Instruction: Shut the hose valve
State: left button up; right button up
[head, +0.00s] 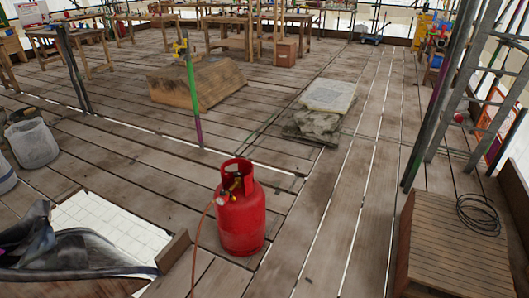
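A red gas cylinder (240,222) stands upright on the plank floor in the lower middle of the head view. Its valve (235,186), with brassy and orange parts, sits inside the red collar at the top. A reddish hose (196,245) runs from a small round gauge or regulator (221,200) at the valve's left side down past the bottom edge. The valve is too small to tell whether it is open or shut. Neither of my grippers is in view.
A wooden block (197,84) and stacked stone slabs (325,105) lie beyond the cylinder. A slatted wooden box (455,255) with a coiled cable (479,214) stands right. Scaffold poles rise at right. Planks around the cylinder's right are clear.

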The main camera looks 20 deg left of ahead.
aim_at(237, 174)
jog(key=i+l+u, duration=0.1)
jog(key=i+u, duration=0.35)
jog(key=i+l+u, duration=0.25)
jog(key=i+u, duration=0.2)
jog(key=i+l+u, duration=0.45)
jog(key=k+j, duration=0.05)
jog(key=j, duration=0.05)
